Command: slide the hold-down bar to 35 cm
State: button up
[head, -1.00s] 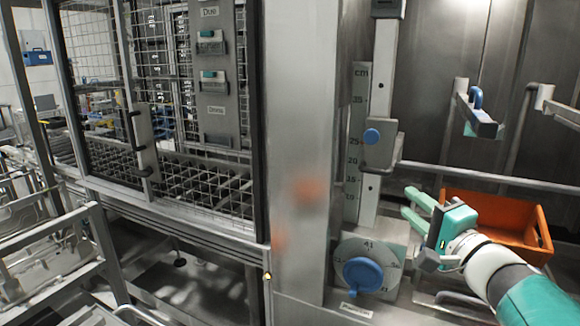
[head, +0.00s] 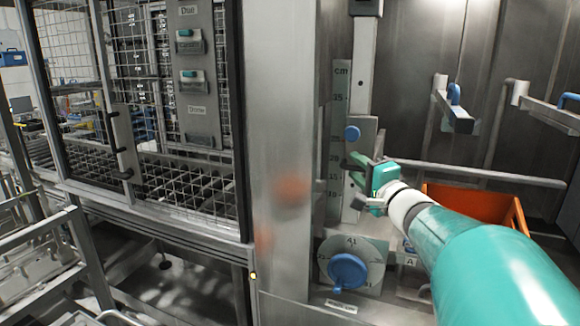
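A grey carriage (head: 367,134) with a blue knob (head: 353,133) sits on a vertical post beside an upright cm scale (head: 340,113). The knob is level with a spot between the 35 and 20 marks, and the exact reading is too small to tell. A grey horizontal bar (head: 480,172) runs right from about the carriage's lower end; whether they join is hidden. My green gripper (head: 353,168) is at the carriage's lower part, below the knob, with its fingers apart. Whether it touches the carriage cannot be told.
A dial with a blue handle (head: 347,271) is below the scale. An orange bin (head: 474,203) stands behind my arm. Blue-handled brackets (head: 454,105) stick out at the upper right. A wide steel column (head: 282,150) and a mesh cage (head: 165,100) stand to the left.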

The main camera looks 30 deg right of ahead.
aim_at(363, 122)
jog(key=shift+w, duration=0.2)
grip_shut()
notch_tip(363, 122, up, 11)
jog(key=shift+s+f, duration=0.1)
dwell(0.3)
jog(key=shift+c, duration=0.4)
grip_release()
jog(key=shift+o, duration=0.4)
jog(key=shift+f, duration=0.1)
jog(key=s+a+f, duration=0.1)
jog(key=s, duration=1.2)
jog(key=shift+s+a+f, duration=0.25)
jog(key=shift+a+f, duration=0.05)
jog(key=shift+f, duration=0.1)
